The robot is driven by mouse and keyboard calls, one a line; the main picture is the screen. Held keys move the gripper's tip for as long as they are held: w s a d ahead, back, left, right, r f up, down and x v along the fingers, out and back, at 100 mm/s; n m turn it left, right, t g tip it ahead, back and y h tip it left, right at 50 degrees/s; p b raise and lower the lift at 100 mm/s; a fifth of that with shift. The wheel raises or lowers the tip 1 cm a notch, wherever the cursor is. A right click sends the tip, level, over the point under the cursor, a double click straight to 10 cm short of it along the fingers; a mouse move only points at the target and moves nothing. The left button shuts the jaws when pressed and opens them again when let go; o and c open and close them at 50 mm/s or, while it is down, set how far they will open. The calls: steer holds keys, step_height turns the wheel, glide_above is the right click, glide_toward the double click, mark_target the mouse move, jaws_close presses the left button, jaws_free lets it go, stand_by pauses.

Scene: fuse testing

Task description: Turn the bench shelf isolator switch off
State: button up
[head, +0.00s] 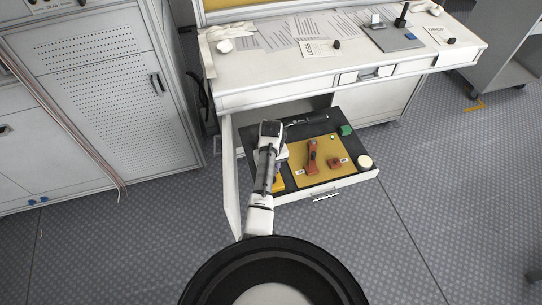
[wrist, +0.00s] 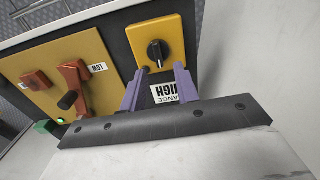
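The box shows partly behind my arm in the head view (head: 278,183). My gripper (wrist: 162,70) has its two purple fingers apart, tips just short of the knob, one to each side; nothing is between them. A red-brown lever switch (wrist: 75,86) stands on a tan board (wrist: 108,88), beside a "LOW" label. I cannot tell which switch is the isolator.
The open drawer (head: 325,191) under the white bench (head: 280,80) holds these. It also holds a small red-brown block (head: 335,163), a green block (head: 346,130), a round cream item (head: 365,161) and a dark tool (head: 308,120). A perforated cabinet (head: 110,90) stands left; floor in front is clear.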

step_height(320, 180, up, 11)
steer(key=shift+b, duration=0.35)
steer(key=shift+f, duration=0.15)
